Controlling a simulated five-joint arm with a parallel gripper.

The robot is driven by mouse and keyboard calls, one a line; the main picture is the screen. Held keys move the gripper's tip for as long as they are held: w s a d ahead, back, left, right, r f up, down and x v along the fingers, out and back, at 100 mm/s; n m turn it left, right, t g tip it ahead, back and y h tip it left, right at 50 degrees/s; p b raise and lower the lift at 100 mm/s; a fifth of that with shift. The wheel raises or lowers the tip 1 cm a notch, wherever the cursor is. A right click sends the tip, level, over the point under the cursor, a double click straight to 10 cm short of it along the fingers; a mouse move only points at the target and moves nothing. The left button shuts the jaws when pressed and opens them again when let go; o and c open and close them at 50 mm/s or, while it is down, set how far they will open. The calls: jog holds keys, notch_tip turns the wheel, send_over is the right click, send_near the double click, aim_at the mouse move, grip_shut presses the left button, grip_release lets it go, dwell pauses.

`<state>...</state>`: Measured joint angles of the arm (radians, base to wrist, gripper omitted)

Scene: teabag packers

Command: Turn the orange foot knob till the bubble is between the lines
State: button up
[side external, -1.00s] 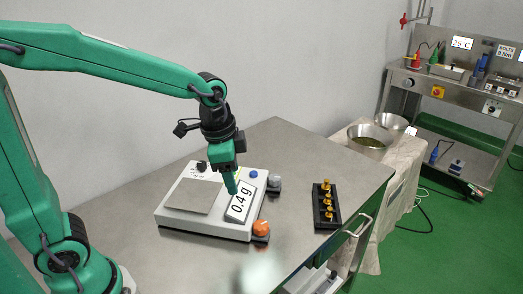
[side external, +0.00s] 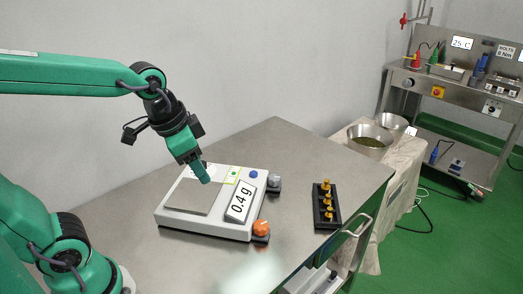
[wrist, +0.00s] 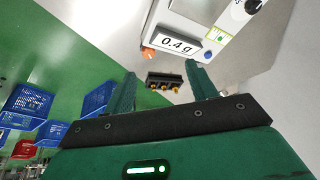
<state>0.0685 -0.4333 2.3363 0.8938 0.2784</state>
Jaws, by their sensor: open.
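The white scale (side external: 205,224) stands on the steel table, with its display (side external: 239,202) reading 0.4 g. The orange foot knob (side external: 261,228) is at its front right corner. In the wrist view the orange knob (wrist: 148,53) shows beside the display. A small panel with a green spot (side external: 233,174) is on the scale's top; it also shows in the wrist view (wrist: 212,40). I cannot make out a bubble or lines. My gripper (side external: 204,178) is above the scale near the steel pan (side external: 190,197), apart from the orange knob. Its fingers (wrist: 160,68) are open and empty.
A black rack (side external: 326,206) with several brass weights stands to the right. Table between scale and rack is clear. Two metal bowls (side external: 369,142) stand beyond.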

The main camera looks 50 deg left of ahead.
jog(key=s+a+r+n+t, duration=0.1)
jog(key=s+a+n, duration=0.1)
jog(key=s+n, duration=0.2)
jog(key=shift+s+t, duration=0.3)
jog(key=shift+s, duration=0.6)
jog(key=shift+w+d, duration=0.1)
jog(key=shift+w, duration=0.05)
jog(key=w+d+f+m+g, duration=0.1)
jog(key=w+d+f+m, duration=0.1)
jog(key=w+f+m, duration=0.1)
jog(key=w+d+f+m+g, duration=0.2)
jog(key=w+d+f+m, duration=0.1)
jog(key=w, duration=0.5)
jog(key=w+d+f+m+g, duration=0.2)
jog(key=w+d+f+m, duration=0.1)
jog(key=w+f+m, duration=0.2)
jog(key=shift+w+d+f, duration=0.1)
jog(key=shift+w+f, duration=0.1)
jog(key=shift+f, duration=0.35)
jog(key=shift+w+d+f, duration=0.1)
jog(key=shift+w+f, duration=0.1)
jog(key=shift+f, duration=0.3)
jog(key=shift+w+d+f+g, duration=0.15)
jog(key=shift+f+g, duration=0.15)
jog(key=shift+f, duration=0.1)
